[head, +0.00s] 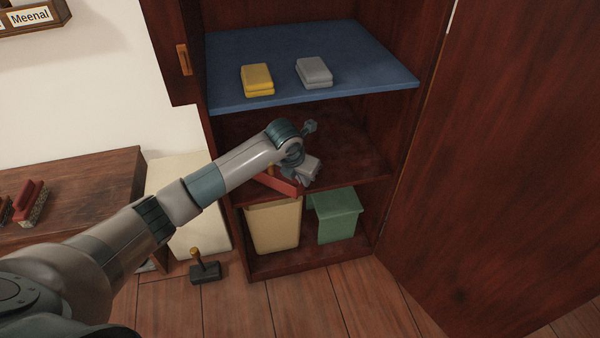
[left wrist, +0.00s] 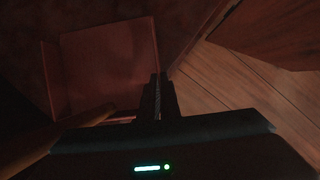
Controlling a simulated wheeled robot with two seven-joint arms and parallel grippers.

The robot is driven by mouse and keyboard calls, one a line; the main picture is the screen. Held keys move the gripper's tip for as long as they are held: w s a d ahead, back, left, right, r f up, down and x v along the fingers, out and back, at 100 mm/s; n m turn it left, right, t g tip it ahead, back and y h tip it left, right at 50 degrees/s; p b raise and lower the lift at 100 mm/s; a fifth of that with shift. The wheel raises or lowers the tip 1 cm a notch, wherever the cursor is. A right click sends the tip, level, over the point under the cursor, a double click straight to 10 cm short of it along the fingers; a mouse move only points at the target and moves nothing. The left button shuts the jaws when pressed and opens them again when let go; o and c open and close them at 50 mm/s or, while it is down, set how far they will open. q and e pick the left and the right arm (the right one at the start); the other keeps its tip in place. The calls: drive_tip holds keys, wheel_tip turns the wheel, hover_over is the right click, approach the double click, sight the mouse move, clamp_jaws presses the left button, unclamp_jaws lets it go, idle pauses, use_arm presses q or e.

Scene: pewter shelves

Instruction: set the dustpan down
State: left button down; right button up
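The red dustpan (head: 278,183) is at the front of the middle shelf of the cabinet, partly hidden behind my left wrist. In the left wrist view the dustpan (left wrist: 105,65) fills the upper left as a dim, shallow reddish tray. My left gripper (head: 296,180) reaches into the middle compartment from the left. In the left wrist view its fingers (left wrist: 158,95) are close together at the dustpan's right edge and look shut on it. Whether the dustpan touches the shelf is hard to tell. My right gripper is out of view.
The blue upper shelf (head: 225,75) bears yellow (head: 257,80) and grey (head: 314,72) stacks. A cream bin (head: 272,225) and a green bin (head: 337,215) stand below. The open door (head: 500,170) bounds the right. The middle shelf (head: 350,155) has free room behind and right.

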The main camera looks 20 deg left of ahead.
use_arm(q)
drive_tip(key=shift+w, duration=0.1)
drive_tip(key=w+a, duration=0.2)
drive_tip(key=w, duration=0.1)
drive_tip(key=shift+a, duration=0.1)
drive_tip(key=shift+f, duration=0.5)
drive_tip(key=shift+w+f, duration=0.1)
drive_tip(key=shift+f, duration=0.1)
drive_tip(key=c, duration=2)
unclamp_jaws()
drive_tip(key=shift+r, duration=0.1)
